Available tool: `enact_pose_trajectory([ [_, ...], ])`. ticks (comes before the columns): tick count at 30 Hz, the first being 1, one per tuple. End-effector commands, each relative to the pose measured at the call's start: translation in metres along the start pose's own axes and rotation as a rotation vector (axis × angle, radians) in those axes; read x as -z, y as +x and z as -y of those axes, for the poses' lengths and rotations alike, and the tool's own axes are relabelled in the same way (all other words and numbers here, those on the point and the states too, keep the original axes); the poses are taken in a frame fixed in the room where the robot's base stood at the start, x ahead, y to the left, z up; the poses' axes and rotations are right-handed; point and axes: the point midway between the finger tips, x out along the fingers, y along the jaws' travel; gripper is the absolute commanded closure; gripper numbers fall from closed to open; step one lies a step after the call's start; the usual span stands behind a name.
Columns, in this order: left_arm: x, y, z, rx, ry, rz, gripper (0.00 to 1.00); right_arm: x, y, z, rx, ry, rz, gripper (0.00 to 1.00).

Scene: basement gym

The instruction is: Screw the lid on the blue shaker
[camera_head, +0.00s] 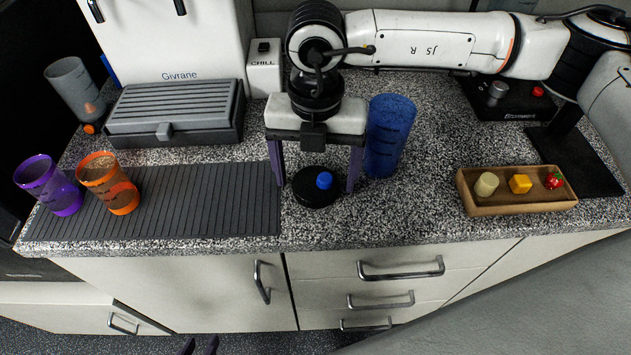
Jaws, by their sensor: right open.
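The blue shaker (390,135) is a translucent blue cup with an open top, standing upright on the speckled counter. A black lid (313,193) with a blue cap lies on the counter to the left of the shaker and a little nearer. My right gripper (316,186) points down over the lid, open, with one finger on each side of it. Its right finger is close to the shaker; I cannot tell if they touch. Two dark fingertips of my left gripper (198,346) show at the bottom edge, below the counter front; the rest is out of frame.
Purple (50,186) and orange (108,184) cups stand at the left, by a ribbed dark mat (200,200). A grey cup (75,88) stands behind. A wooden tray (520,203) with small items is at the right. Bare counter (400,215) lies in front of the shaker.

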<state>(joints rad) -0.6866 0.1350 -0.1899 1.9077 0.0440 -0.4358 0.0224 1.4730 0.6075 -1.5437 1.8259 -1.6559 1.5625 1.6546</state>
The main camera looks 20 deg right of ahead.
Motion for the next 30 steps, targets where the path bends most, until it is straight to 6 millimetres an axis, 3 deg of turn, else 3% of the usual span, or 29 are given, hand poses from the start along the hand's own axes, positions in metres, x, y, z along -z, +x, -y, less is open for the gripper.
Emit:
enact_pose_trajectory([
  [6,0.001,0.001,0.0,0.0,0.001,-0.002,0.69,0.0,0.0,0.0,0.0,0.001,0.0,0.18],
  [14,0.001,0.0,0.0,0.0,0.001,-0.002,0.69,0.0,0.0,0.0,0.001,0.001,0.0,0.6],
  [15,0.001,0.0,0.0,0.0,0.001,-0.002,0.69,0.0,0.0,0.0,0.0,0.001,0.0,0.62],
  [23,0.001,0.001,0.0,0.0,0.001,-0.003,0.69,0.0,-0.004,0.0,0.0,0.001,0.001,0.62],
  [30,-0.002,0.005,0.0,-0.001,0.001,-0.003,0.69,-0.001,-0.043,-0.001,-0.003,0.001,0.003,0.62],
])
